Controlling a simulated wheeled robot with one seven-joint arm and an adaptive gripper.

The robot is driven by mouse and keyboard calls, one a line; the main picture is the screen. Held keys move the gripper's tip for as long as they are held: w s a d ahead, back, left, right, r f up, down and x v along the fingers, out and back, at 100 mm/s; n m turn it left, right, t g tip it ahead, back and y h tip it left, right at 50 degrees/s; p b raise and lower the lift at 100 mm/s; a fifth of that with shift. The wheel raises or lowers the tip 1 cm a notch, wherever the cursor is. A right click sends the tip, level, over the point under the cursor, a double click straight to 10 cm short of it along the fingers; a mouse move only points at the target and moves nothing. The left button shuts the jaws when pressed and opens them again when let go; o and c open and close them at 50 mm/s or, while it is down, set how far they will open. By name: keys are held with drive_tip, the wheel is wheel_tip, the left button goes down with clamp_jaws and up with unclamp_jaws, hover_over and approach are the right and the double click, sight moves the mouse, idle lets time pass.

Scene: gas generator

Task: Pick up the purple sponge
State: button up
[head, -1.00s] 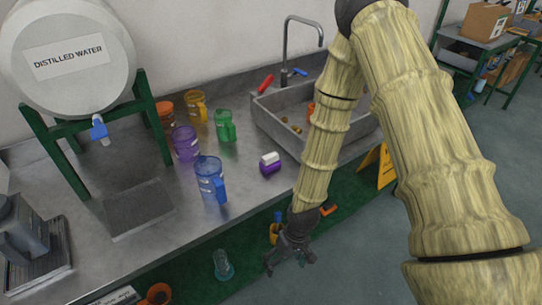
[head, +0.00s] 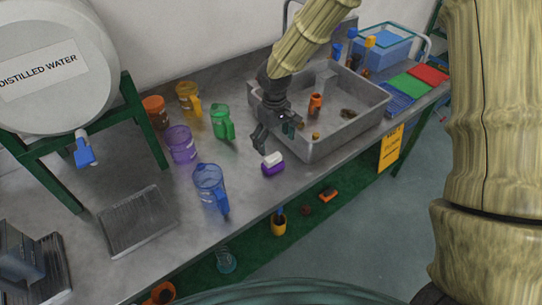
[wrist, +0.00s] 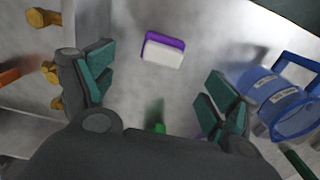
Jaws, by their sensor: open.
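The purple sponge (head: 272,168) has a white layer on one face. It lies on the metal counter in front of the sink's left corner, right of the blue jug. In the wrist view the purple and white sponge (wrist: 163,50) is at the upper middle, beyond and between the fingertips. My gripper (head: 275,130) is over the sink's left side, behind and above the sponge, not touching it. In the wrist view my gripper (wrist: 155,88) has its fingers spread wide with nothing between them.
A blue jug (head: 210,186), a purple jug (head: 181,144) and a green jug (head: 222,122) stand left of the sponge. The sink (head: 340,140) holds an orange cup (head: 315,104) and small items. Coloured pads (head: 410,86) lie right of the sink. The counter around the sponge is clear.

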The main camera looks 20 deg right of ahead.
sight(274, 158)
drive_tip(key=shift+s+f, duration=0.2)
drive_tip(key=shift+f, duration=0.25)
drive_tip(key=f, duration=0.3)
drive_tip(key=shift+w+a+f+p, duration=0.1)
drive_tip(key=shift+w+f+p, duration=0.1)
drive_tip(key=shift+f+p, duration=0.15)
drive_tip(key=shift+s+f+p, duration=0.25)
drive_tip(key=shift+f+p, duration=0.05)
drive_tip(key=shift+s+f+p, duration=0.15)
drive_tip(key=shift+f+p, duration=0.65)
drive_tip(key=shift+f, duration=1.55)
drive_tip(key=c, duration=1)
